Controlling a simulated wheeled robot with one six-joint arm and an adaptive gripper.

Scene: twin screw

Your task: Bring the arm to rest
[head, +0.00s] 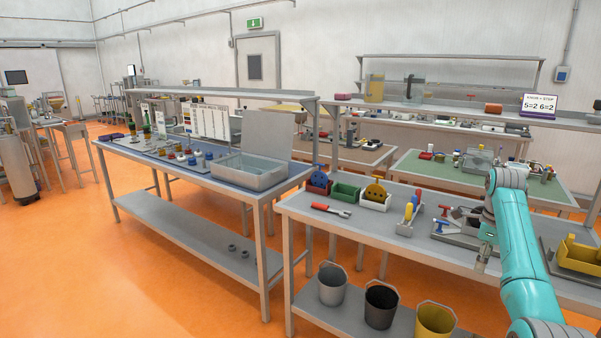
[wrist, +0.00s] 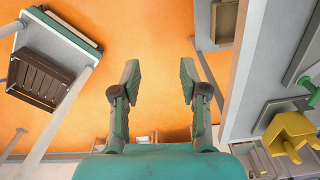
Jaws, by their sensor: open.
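My gripper (wrist: 160,80) is open in the wrist view, its two fingers wide apart with nothing between them. Behind the fingers the wrist view shows orange floor. In the head view my teal arm reaches up from the lower right, bends near the right bench, and its gripper end (head: 483,258) hangs at that bench's front edge. The fingertips are too small there to tell apart.
The right bench (head: 370,221) carries a red-handled wrench (head: 331,210), small coloured bins and a yellow tote (head: 578,256). Several buckets stand on its lower shelf, including a yellow one (head: 434,320). Orange floor (head: 130,270) is open at the left.

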